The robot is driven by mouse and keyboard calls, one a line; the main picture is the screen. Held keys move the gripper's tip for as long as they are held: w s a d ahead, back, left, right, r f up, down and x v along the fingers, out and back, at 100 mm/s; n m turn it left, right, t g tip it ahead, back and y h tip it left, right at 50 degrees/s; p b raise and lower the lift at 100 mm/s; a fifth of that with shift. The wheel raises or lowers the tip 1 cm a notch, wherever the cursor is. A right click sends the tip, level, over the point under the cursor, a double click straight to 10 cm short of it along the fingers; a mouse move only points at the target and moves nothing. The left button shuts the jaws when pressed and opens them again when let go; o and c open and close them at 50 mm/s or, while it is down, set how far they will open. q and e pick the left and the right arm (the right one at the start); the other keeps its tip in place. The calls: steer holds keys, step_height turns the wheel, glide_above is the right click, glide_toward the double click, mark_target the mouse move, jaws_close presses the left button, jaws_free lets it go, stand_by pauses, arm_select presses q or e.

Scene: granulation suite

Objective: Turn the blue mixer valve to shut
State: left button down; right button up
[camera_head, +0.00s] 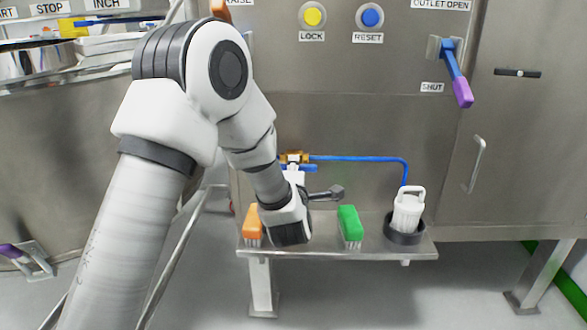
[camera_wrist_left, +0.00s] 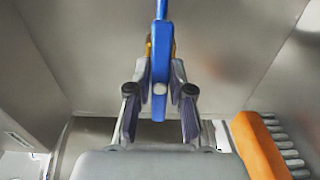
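The blue valve handle (camera_head: 308,168) is on a brass valve body (camera_head: 295,157) above the small shelf, low on the steel cabinet. My left arm reaches down in front of it, and its wrist hides part of the valve and the fingers. In the left wrist view, the blue handle (camera_wrist_left: 161,40) runs down between the two fingers of my left gripper (camera_wrist_left: 160,78). Brass shows just behind. My right gripper is in neither view.
On the shelf (camera_head: 370,251) stand an orange brush (camera_head: 252,224), a green brush (camera_head: 350,225) and a white jug (camera_head: 408,212) in a dark holder. A blue pipe (camera_head: 360,158) runs right from the valve. A blue lever with purple grip (camera_head: 461,90) hangs at upper right beside a SHUT label.

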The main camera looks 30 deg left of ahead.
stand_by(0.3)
arm_select(q)
steer(key=m+p, duration=0.3)
steer(key=m, duration=0.1)
steer(key=shift+r, duration=0.15)
steer(key=m+p, duration=0.3)
steer(key=m, duration=0.2)
steer(key=m+p, duration=0.4)
steer(key=m, duration=0.1)
steer(key=shift+p, duration=0.4)
steer(key=shift+m+p, duration=1.25)
steer(key=shift+m, duration=0.65)
steer(key=c, duration=1)
jaws_free()
steer(key=shift+c, duration=0.2)
